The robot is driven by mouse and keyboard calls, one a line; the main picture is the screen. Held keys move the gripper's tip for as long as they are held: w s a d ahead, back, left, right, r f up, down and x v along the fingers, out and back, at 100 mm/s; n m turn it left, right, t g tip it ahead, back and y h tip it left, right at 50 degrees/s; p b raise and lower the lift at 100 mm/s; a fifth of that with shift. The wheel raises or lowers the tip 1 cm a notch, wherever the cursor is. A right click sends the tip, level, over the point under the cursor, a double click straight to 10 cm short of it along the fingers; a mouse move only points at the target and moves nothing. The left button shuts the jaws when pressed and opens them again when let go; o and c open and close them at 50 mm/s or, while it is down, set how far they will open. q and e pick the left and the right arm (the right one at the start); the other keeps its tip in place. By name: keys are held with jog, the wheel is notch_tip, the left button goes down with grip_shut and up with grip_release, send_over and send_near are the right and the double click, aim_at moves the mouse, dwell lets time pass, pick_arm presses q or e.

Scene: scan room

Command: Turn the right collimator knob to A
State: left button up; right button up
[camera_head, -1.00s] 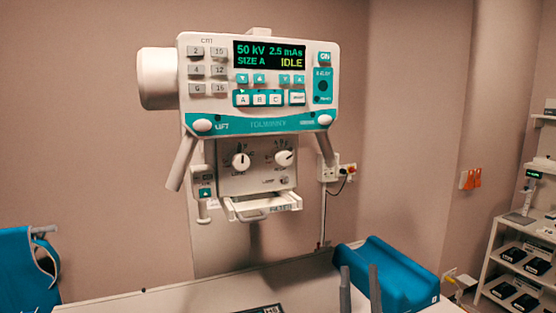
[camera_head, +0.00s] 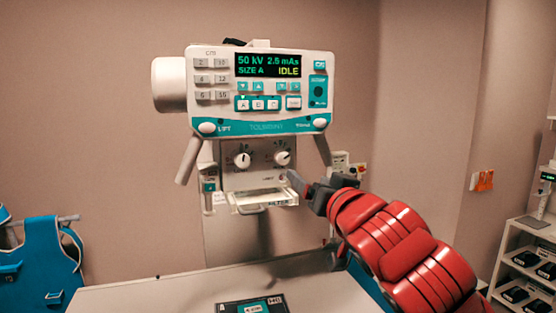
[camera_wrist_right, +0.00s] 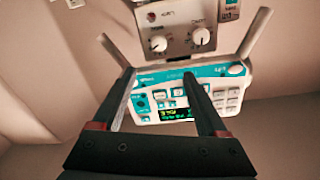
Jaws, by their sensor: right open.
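The right collimator knob (camera_head: 282,158) is a white dial on the grey panel under the console, and it also shows in the wrist view (camera_wrist_right: 158,43), which is upside down. Its printed marks are too small to read. The left knob (camera_head: 242,160) sits beside it. My right gripper (camera_head: 300,184) is open and empty, just below and right of the right knob, apart from it in the picture. In the wrist view its two dark fingers (camera_wrist_right: 159,75) are spread, with the right knob beyond the gap. My left gripper is not in view.
The console (camera_head: 262,90) above reads SIZE A and IDLE. A filter tray (camera_head: 262,197) sticks out below the knobs. A table (camera_head: 150,295) with a dark plate (camera_head: 250,306) lies underneath. A blue apron (camera_head: 38,262) hangs at left and a shelf (camera_head: 530,258) stands at right.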

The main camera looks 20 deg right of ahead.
jog(key=shift+w+p, duration=0.65)
jog(key=shift+w, duration=0.35)
jog(key=p, duration=0.6)
send_near(283, 159)
jog(key=w, duration=0.8)
jog(key=shift+r, duration=0.25)
jog(key=shift+w+f, duration=0.1)
jog(key=shift+w, duration=0.5)
jog(key=shift+d, duration=0.1)
grip_shut()
